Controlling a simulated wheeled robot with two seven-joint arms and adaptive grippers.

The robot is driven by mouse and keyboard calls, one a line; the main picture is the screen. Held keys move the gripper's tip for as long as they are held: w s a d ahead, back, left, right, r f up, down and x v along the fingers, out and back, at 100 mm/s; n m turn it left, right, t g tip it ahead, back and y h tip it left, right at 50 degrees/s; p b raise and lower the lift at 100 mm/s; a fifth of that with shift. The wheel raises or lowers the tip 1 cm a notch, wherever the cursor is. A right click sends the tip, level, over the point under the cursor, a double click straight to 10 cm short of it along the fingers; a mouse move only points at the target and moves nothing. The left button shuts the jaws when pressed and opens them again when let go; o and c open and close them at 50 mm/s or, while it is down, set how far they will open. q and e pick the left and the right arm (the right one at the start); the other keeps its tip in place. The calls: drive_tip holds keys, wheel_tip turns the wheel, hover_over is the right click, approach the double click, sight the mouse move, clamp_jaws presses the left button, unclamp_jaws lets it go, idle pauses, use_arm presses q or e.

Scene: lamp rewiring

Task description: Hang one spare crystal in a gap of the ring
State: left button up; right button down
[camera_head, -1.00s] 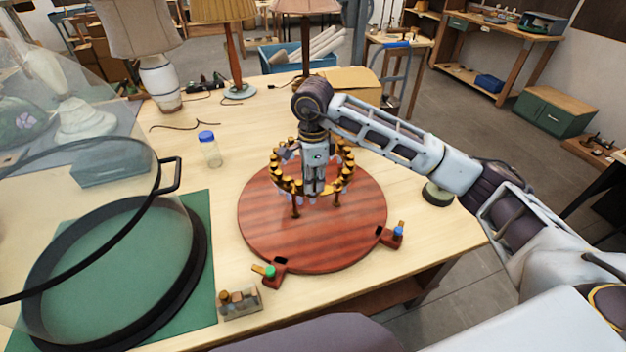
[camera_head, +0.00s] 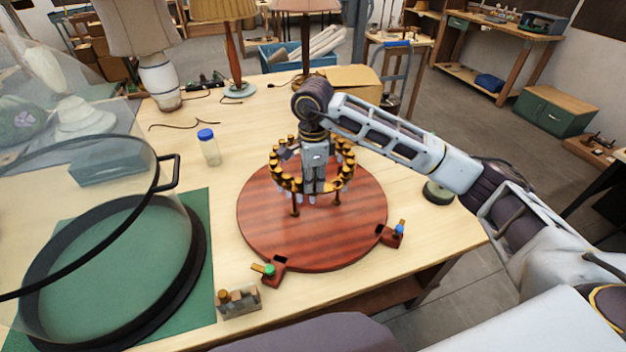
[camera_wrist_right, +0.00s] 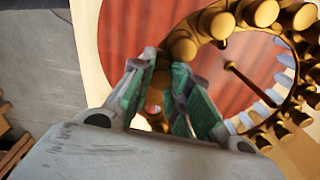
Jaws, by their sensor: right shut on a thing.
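The ring (camera_head: 343,180) is a gold hoop with brass caps and clear crystals below, standing on thin posts on a round red-brown wooden board. It also fills the upper right of the right wrist view (camera_wrist_right: 262,13). My right gripper (camera_head: 314,188) points down at the ring's near side. In the right wrist view its green-padded fingers (camera_wrist_right: 160,90) are closed on a small, mostly hidden piece with a golden part, seemingly a crystal. I cannot tell whether it touches the ring. A small block with brass-topped pieces (camera_head: 239,301), perhaps spare crystals, sits at the table's front edge. My left gripper is out of view.
The wooden board (camera_head: 265,225) has two small red clamps, with a green knob (camera_head: 269,271) and a blue knob (camera_head: 399,230). A clear dome with a black rim (camera_head: 190,262) stands left on a green mat. A blue-capped jar (camera_head: 209,150) stands behind. Lamps stand at the back.

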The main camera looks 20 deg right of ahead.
drive_tip(key=c, duration=1.3)
unclamp_jaws()
drive_tip(key=shift+s, duration=0.1)
drive_tip(key=shift+r, duration=0.15)
drive_tip(key=shift+a+r+p, duration=0.15)
drive_tip(key=shift+r+p, duration=0.55)
drive_tip(key=shift+r, duration=0.85)
drive_tip(key=shift+r+p, duration=0.3)
drive_tip(key=shift+r, duration=0.45)
drive_tip(key=shift+r+p, duration=0.4)
drive_tip(key=shift+r, duration=0.65)
